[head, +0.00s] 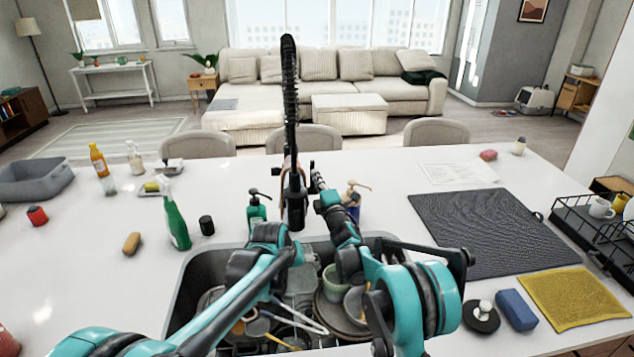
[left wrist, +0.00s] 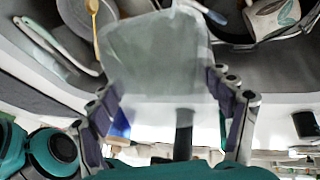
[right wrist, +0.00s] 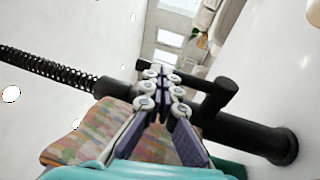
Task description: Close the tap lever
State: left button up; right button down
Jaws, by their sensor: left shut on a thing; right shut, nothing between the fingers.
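The black tap (head: 294,208) stands behind the sink, with a tall coiled-spring neck rising from it. It also shows in the right wrist view (right wrist: 255,140). A short black lever (right wrist: 218,98) sticks out from the tap body there, just right of my right gripper (right wrist: 160,75). My right gripper is shut and empty, close beside the tap; I cannot tell whether it touches the lever. In the head view it shows at the tap's right side (head: 318,180). My left gripper (left wrist: 163,85) is shut on a clear container (left wrist: 155,50) over the sink.
The sink (head: 200,265) holds several dishes, bowls and utensils. Soap bottles (head: 257,212) stand beside the tap. A green spray bottle (head: 175,220) is on the left. A dark mat (head: 480,230) and a dish rack (head: 590,225) lie on the right.

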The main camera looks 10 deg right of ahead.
jog(key=shift+s, duration=0.15)
jog(key=r+v, duration=0.2)
jog(key=v, duration=1.1)
jog(key=shift+s+r, duration=0.2)
jog(key=shift+s, duration=0.35)
jog(key=shift+d, duration=0.15)
pick_arm(q)
jog(key=s+a, duration=0.4)
jog(key=s, duration=0.3)
jog(key=shift+p, duration=0.3)
pick_arm(e)
jog(key=shift+r, duration=0.3)
dwell(0.3)
pick_arm(q)
jog(key=s+a+r+p, duration=0.2)
jog(key=s+r+p, duration=0.2)
jog(key=shift+s+a, duration=0.2)
pick_arm(e)
notch_tip(320, 180, up, 4)
jog(key=shift+f, duration=0.1)
